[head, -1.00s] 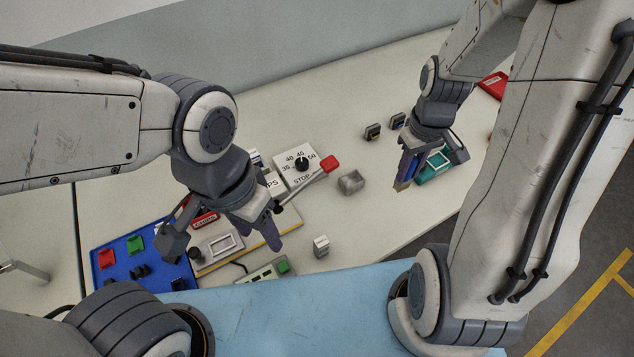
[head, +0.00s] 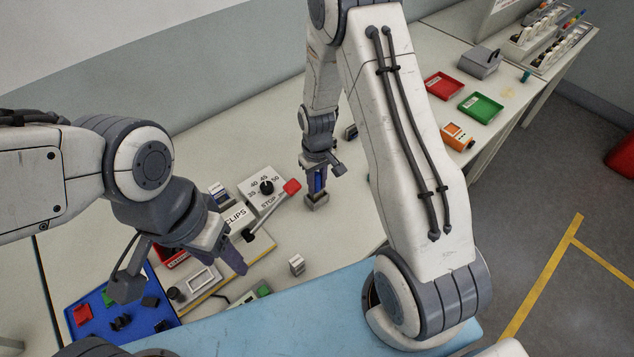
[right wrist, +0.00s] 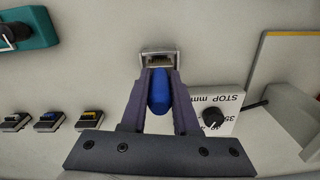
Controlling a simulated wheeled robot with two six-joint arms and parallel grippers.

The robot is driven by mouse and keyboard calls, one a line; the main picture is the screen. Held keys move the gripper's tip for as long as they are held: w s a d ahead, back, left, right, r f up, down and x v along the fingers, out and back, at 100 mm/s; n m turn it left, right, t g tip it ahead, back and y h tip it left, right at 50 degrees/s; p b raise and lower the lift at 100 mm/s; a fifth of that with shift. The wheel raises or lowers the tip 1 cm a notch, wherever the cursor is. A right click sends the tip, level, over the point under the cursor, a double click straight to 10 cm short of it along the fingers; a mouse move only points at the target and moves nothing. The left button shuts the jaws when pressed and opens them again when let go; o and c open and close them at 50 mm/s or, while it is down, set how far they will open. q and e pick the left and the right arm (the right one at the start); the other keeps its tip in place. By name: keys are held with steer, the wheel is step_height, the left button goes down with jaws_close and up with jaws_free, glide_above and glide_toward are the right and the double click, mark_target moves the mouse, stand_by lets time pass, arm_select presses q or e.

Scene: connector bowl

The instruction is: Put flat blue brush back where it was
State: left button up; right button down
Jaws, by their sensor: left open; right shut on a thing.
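My right gripper (head: 318,188) is shut on the flat blue brush (head: 319,181). In the right wrist view the blue handle (right wrist: 159,92) sits between the two fingers (right wrist: 160,76). My left gripper (head: 232,250) is open and empty above the parts at the left.
A blue tray (head: 150,318) is at front left. In the right wrist view, small connectors (right wrist: 49,122) and a teal tool (right wrist: 20,28) lie left.

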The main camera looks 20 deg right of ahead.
steer(key=shift+f, duration=0.65)
steer(key=shift+f, duration=0.25)
steer(key=c, duration=0.7)
jaws_free()
steer(key=shift+o, duration=0.2)
